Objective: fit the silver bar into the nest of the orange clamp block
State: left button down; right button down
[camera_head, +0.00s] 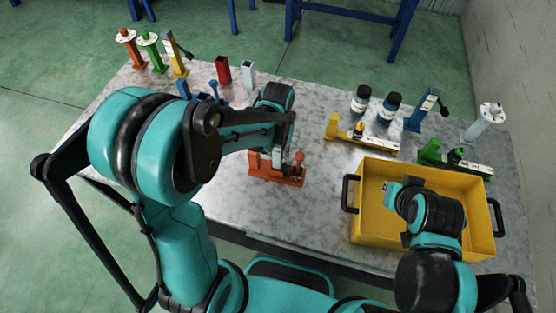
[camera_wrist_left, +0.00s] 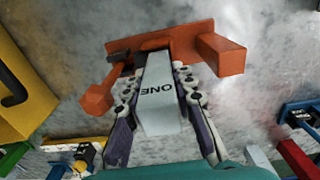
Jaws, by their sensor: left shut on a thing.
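The silver bar (camera_wrist_left: 160,95), marked "ONE", is between the fingers of my left gripper (camera_wrist_left: 162,105) in the left wrist view. The gripper is shut on it. The bar's far end meets the orange clamp block (camera_wrist_left: 185,42) between its lever side and its upright end; I cannot tell how deep it sits in the nest. In the head view the orange clamp block (camera_head: 276,172) lies at the table's middle front, with my left gripper (camera_head: 280,148) just over it, mostly hidden by the arm. My right gripper (camera_head: 400,190) is over the yellow crate; its fingers are unclear.
The yellow crate (camera_head: 372,228) with black handles stands at the front right. Yellow (camera_head: 362,138) and green (camera_head: 455,160) clamps lie behind it, with two dark bottles (camera_head: 361,98) nearby. A red block (camera_head: 222,70) and a pale block (camera_head: 248,75) stand at the back.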

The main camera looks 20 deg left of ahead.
aim_at(278, 160)
pick_arm(q)
notch_tip(278, 160, down, 4)
jog(key=shift+r+b, duration=0.15)
jog(key=shift+b, duration=0.45)
jog(key=shift+s, duration=0.1)
jog(key=shift+f, duration=0.3)
jog(key=c, duration=1.3)
grip_release()
jog(key=shift+o, duration=0.2)
jog(key=shift+r, duration=0.1)
